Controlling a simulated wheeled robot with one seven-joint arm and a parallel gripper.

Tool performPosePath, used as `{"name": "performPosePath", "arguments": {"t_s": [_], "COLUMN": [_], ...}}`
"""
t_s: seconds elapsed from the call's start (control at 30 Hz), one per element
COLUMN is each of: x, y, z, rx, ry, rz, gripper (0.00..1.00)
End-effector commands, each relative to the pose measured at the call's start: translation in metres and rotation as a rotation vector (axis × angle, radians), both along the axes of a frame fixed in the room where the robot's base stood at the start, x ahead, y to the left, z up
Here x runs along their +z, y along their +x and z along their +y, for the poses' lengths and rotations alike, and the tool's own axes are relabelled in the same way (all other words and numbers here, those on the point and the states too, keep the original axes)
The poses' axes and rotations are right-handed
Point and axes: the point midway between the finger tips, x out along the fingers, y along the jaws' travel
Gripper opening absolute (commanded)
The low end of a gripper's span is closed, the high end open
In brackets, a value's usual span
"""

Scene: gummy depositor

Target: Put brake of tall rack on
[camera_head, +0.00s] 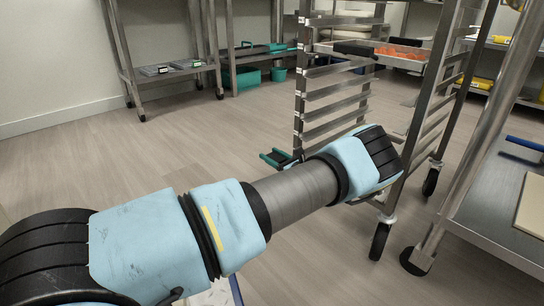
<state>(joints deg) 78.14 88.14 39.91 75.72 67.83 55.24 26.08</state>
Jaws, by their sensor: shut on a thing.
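The tall rack (299,80) is a metal frame with several slanted runners between upright posts. It stands on black caster wheels (379,241), and another caster (430,182) shows further back on the right. A small teal and dark piece (276,158) sits low by the foot of the left post. I cannot tell whether it is a brake pedal. My light blue arm reaches across the front of the rack, and its wrist overlaps the lower runners. The arm also hides part of the rack's base.
A steel table (493,212) stands close on the right. A metal shelf with small trays (170,68) stands at the back left, near teal bins (247,78). The floor at left is clear.

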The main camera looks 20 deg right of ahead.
Motion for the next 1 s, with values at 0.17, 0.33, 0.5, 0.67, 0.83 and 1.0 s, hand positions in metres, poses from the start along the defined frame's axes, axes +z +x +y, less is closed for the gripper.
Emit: {"name": "performPosePath", "arguments": {"t_s": [0.17, 0.33, 0.5, 0.67, 0.83, 1.0], "x": [0.000, -0.001, -0.011, -0.027, -0.040, -0.042], "y": [0.000, 0.000, -0.002, -0.004, -0.004, -0.004], "z": [-0.001, -0.001, 0.004, 0.007, 0.008, 0.009], "rx": [-0.003, -0.003, -0.004, -0.004, -0.004, -0.003], "ry": [0.000, -0.010, -0.125, -0.269, -0.301, -0.298], "rz": [0.001, -0.003, -0.049, -0.103, -0.112, -0.108], "gripper": [0.00, 0.00, 0.00, 0.00, 0.00, 0.00]}}
